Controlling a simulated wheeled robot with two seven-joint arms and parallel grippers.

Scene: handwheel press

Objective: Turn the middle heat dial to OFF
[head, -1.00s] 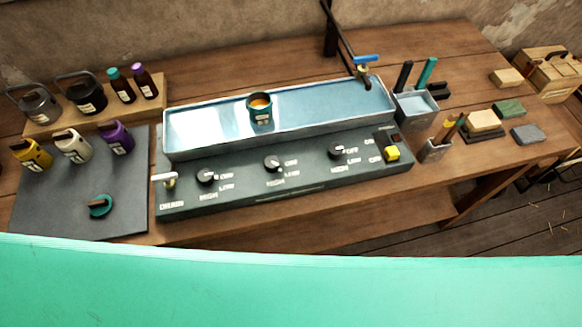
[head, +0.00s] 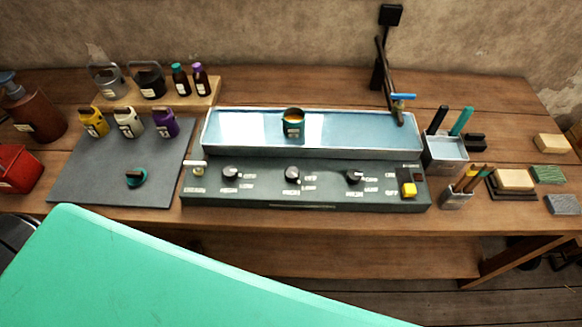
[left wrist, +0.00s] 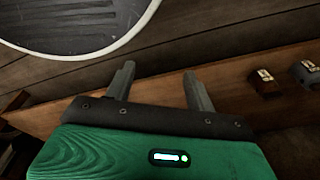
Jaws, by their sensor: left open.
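The middle heat dial (head: 292,174) is a black knob on the dark sloped control panel (head: 310,206), with small white labels at its right and below. Its exact setting is too small to read. Similar black dials sit to its left (head: 231,173) and right (head: 354,177). My left gripper (left wrist: 158,85) shows only in the left wrist view, with its two fingers spread apart and nothing between them. There it is over the floor and wooden edge, away from the panel. My right gripper is in neither view.
A water trough (head: 350,151) behind the panel holds a cup (head: 292,122). A grey mat (head: 80,190) at the left carries yellow, white and purple containers. A yellow button (head: 408,190) is at the panel's right.

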